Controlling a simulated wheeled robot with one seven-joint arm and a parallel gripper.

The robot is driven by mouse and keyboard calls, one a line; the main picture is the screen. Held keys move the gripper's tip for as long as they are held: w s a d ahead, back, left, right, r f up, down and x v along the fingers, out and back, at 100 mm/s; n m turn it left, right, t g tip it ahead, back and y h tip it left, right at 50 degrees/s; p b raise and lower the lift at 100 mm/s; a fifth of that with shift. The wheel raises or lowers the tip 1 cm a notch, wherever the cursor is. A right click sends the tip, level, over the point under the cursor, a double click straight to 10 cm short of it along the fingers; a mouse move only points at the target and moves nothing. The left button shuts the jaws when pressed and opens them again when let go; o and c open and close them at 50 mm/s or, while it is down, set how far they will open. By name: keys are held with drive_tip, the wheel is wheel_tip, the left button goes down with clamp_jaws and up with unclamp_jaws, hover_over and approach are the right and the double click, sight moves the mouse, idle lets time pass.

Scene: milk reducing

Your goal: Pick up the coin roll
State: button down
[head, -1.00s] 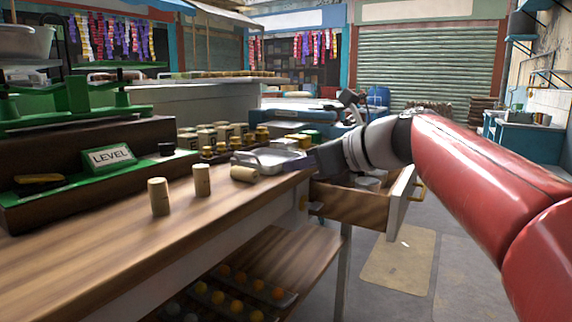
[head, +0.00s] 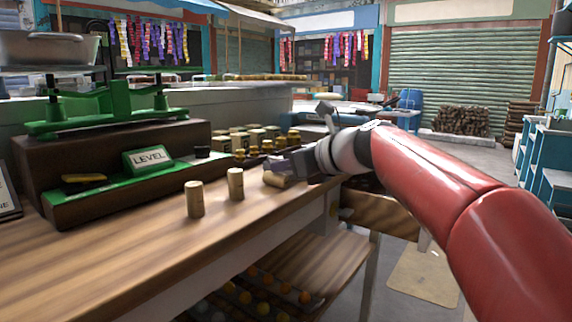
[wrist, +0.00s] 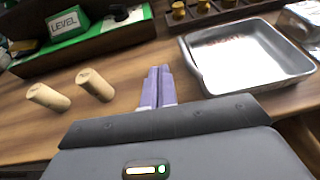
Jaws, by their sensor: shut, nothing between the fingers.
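Several tan cylindrical coin rolls are on the wooden counter. In the head view, one roll (head: 194,199) and another roll (head: 235,184) stand upright. A third roll (head: 277,180) lies on its side close to my gripper (head: 281,165). The wrist view shows two rolls, the left one (wrist: 48,97) and the right one (wrist: 95,85), left of my fingers. There my gripper (wrist: 160,76) is shut, its pale purple fingers together and empty. The lying roll is not visible in the wrist view. The exact gap between it and my gripper is unclear.
A metal tray (wrist: 203,76) sits right of my fingers in the wrist view. A green scale (head: 105,110) on a dark base with a LEVEL sign (head: 149,159) stands behind the rolls. Brass weights (head: 253,152) stand further back. An open drawer (head: 382,215) juts out below my arm.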

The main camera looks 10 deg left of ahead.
drive_tip(key=shift+d+f, duration=0.15)
drive_tip(key=shift+f, duration=0.35)
drive_tip(key=d, duration=0.1)
drive_tip(key=s+d, duration=0.1)
drive_tip(key=d, duration=0.1)
drive_tip(key=s+d, duration=0.1)
drive_tip(key=shift+s+d+f, duration=0.1)
drive_tip(key=shift+d, duration=0.3)
drive_tip(key=shift+r+p, duration=0.9)
drive_tip(key=shift+p, duration=0.1)
